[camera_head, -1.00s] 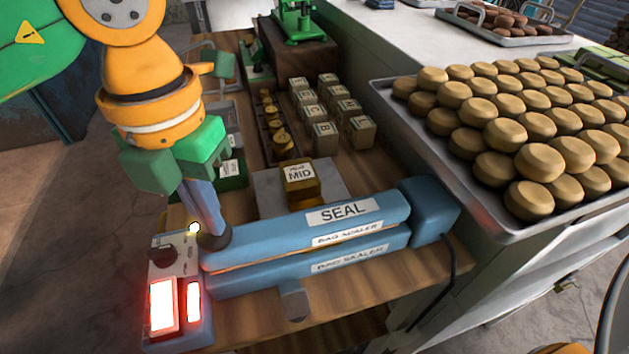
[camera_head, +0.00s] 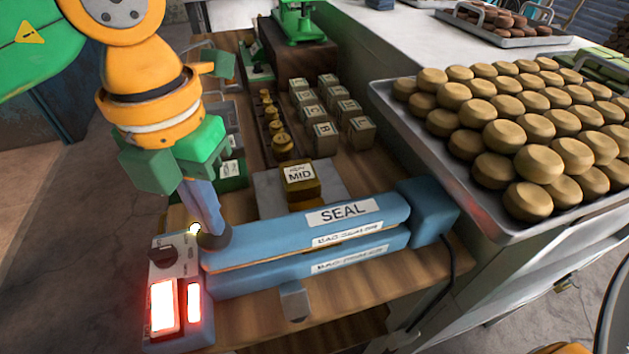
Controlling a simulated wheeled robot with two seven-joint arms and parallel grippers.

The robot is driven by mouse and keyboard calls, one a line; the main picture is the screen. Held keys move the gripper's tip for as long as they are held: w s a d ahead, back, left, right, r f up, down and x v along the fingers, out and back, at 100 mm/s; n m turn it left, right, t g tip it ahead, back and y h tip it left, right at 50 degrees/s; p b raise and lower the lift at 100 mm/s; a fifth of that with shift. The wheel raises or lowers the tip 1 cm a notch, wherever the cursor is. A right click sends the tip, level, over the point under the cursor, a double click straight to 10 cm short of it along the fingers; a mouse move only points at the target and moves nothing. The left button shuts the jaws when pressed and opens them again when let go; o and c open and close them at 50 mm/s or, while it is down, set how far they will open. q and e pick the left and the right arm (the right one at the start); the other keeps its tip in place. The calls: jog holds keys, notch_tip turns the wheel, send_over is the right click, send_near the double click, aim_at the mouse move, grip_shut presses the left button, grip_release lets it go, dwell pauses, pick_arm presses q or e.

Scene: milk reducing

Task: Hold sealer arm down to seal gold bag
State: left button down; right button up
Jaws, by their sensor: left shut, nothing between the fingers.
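The blue bag sealer has an upper arm (camera_head: 300,232) labelled SEAL and a lower base bar (camera_head: 310,272). The arm lies low along the bar, with a thin orange-lit gap at the left. My left gripper (camera_head: 212,238) is shut and empty, pointing down with its tips at the dark knob on the arm's left end. My right gripper is not in view.
The sealer's control box (camera_head: 172,300) has glowing red panels and a small yellow light. Small labelled boxes (camera_head: 325,138) and brass weights (camera_head: 280,140) stand behind. A metal tray (camera_head: 420,160) of round tan pieces is at the right. A green press (camera_head: 300,22) is at the back.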

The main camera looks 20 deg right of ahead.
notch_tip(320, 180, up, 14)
jog(key=p, duration=1.3)
jog(key=shift+p, duration=0.35)
